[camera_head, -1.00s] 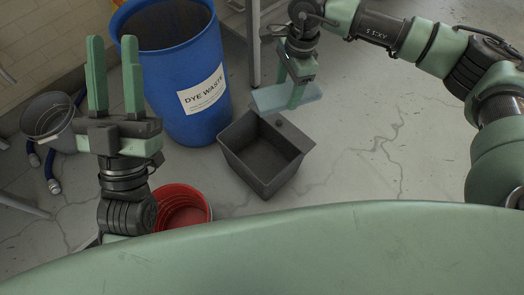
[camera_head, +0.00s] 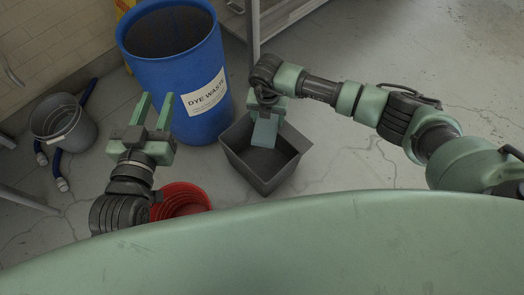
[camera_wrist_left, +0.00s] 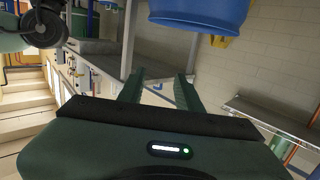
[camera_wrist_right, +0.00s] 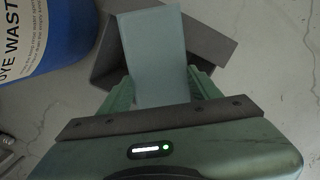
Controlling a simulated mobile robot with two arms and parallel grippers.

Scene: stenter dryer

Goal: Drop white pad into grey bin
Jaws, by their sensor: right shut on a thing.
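The white pad (camera_head: 265,131), pale blue-green in this light, hangs from my right gripper (camera_head: 268,112) over the back part of the grey bin (camera_head: 242,169). My right gripper is shut on the pad. In the right wrist view the pad (camera_wrist_right: 154,45) sticks out from between the fingers (camera_wrist_right: 160,86), with the dark bin (camera_wrist_right: 208,45) behind it. The bin is an open rectangular tub on the floor; its inside is partly hidden by the pad and gripper. My left gripper (camera_head: 154,100) is open and empty, fingers up, left of the bin.
A blue drum (camera_head: 185,75) labelled "DYE WASTE" stands behind and left of the bin. A red bucket (camera_head: 182,198) is at the front left. Floor to the right is clear.

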